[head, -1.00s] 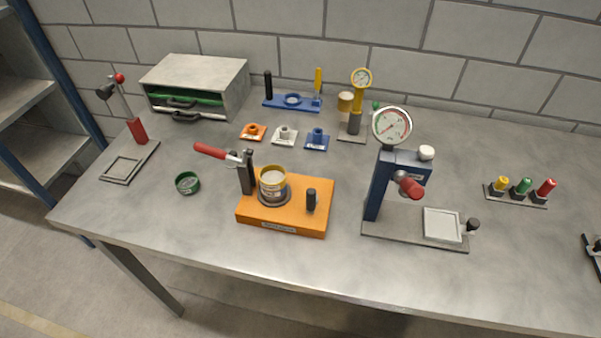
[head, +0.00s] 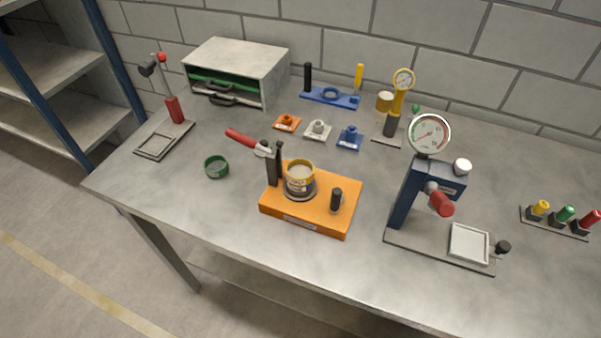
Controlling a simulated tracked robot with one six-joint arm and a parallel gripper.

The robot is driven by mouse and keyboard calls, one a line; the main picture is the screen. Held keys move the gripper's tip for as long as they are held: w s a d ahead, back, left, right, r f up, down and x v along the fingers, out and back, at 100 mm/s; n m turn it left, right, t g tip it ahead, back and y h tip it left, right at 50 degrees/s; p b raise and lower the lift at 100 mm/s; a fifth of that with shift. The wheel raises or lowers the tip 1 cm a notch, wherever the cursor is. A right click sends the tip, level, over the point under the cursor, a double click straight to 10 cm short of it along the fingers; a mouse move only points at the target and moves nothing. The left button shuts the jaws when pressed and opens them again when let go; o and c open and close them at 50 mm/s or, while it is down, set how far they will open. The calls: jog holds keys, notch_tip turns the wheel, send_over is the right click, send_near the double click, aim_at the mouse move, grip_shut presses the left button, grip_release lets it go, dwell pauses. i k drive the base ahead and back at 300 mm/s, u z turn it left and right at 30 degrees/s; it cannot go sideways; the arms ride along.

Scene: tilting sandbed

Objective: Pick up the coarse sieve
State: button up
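No sieve carries a label that I can read as coarse. A round cup with a yellow rim (head: 300,176) sits upright on a dark round seat on the orange base (head: 330,212); it looks like a sieve or pot, and I cannot tell which. A small dark green ring-shaped dish (head: 216,167) lies alone on the bench left of the orange base; it may be a sieve, but its mesh is too small to make out. A yellow cylinder (head: 385,101) stands at the back. My gripper is not in view.
A red-handled clamp (head: 245,140) stands at the orange base's left end. A blue gauge press (head: 427,190) is to the right. A grey drawer cabinet (head: 237,65) is at the back left. The grey bench (head: 185,205) is clear around the green dish.

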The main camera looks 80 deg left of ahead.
aim_at(299, 172)
jog(key=k, duration=1.65)
jog(key=u, duration=2.35)
jog(key=i, duration=0.6)
jog(key=u, duration=0.05)
